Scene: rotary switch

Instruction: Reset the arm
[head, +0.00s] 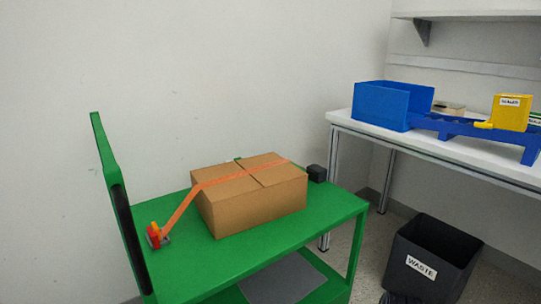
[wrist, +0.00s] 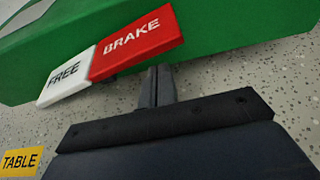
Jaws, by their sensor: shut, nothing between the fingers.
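My gripper (wrist: 157,86) shows in the wrist view, with its two dark fingers together and nothing between them. The fingers point up toward the edge of a green cart (wrist: 230,22). A two-part label plate, white FREE (wrist: 65,76) and red BRAKE (wrist: 131,42), is on that cart edge, just above and left of the fingertips. I cannot tell whether the fingertips touch the cart. In the head view my gripper cannot be made out clearly.
A green cart (head: 340,205) carries a strapped cardboard box (head: 250,207). A black WASTE bin (head: 432,258) stands on the floor at right. A white table (head: 345,122) holds a blue bin (head: 385,110) and a yellow box (head: 510,113). A yellow TABLE label (wrist: 20,161) shows low left.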

